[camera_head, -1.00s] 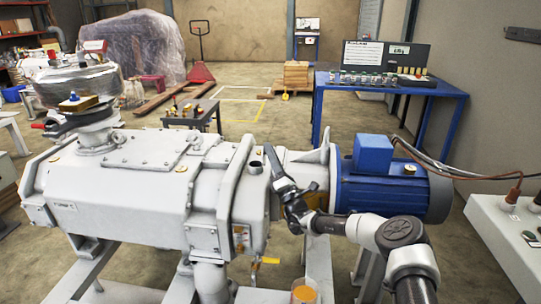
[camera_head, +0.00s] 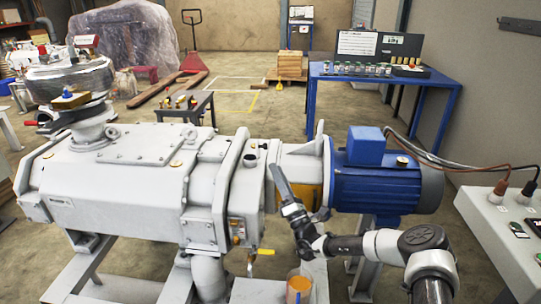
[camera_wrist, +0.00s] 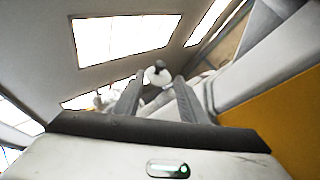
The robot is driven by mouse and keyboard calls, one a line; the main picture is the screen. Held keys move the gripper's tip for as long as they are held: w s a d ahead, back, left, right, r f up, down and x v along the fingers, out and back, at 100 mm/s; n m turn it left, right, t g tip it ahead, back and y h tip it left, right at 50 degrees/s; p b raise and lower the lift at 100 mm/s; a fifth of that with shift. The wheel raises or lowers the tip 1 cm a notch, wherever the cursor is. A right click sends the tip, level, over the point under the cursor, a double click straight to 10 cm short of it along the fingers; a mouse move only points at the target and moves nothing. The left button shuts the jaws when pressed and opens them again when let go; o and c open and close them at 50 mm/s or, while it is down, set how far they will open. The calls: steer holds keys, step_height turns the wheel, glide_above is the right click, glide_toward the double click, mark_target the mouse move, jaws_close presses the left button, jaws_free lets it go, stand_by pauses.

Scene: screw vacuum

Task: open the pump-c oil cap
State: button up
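The grey pump (camera_head: 125,185) fills the left and middle of the head view. My gripper (camera_head: 273,168) points upward to the right of this cap, close to the housing and apart from the cap. In the wrist view my gripper's fingers (camera_wrist: 158,85) are spread with nothing clasped. A dark knob with a pale round base (camera_wrist: 158,76) shows beyond and between the fingertips; I cannot tell whether it is the same cap.
The blue motor (camera_head: 385,180) lies right of the gripper. A clear container of orange liquid (camera_head: 299,285) stands below my arm. A yellow valve handle (camera_head: 265,252) sticks out under the housing. A grey control box (camera_head: 505,225) and a blue table (camera_head: 440,88) are at right.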

steer(key=v, duration=0.6)
steer(key=shift+s+f+p, duration=0.25)
steer(key=shift+p, duration=0.05)
steer(key=shift+r, duration=0.1)
steer(key=s+a+r+n+g+y, duration=0.85)
steer(key=s+a+n+g, duration=0.25)
steer(key=n+g, duration=0.7)
steer(key=s+r+n+g+h, duration=0.2)
steer(key=s+n+g+h, duration=0.5)
steer(key=s+n, duration=0.45)
steer(key=s+d+r+n+t+h, duration=0.6)
steer(key=s+d, duration=0.3)
steer(key=d, duration=0.4)
steer(key=s+d+r+n+t+h, duration=0.5)
steer(key=s+d+h, duration=0.35)
steer(key=d, duration=0.35)
step_height(320, 180, up, 22)
steer(key=g+p, duration=0.1)
steer(key=p, duration=2)
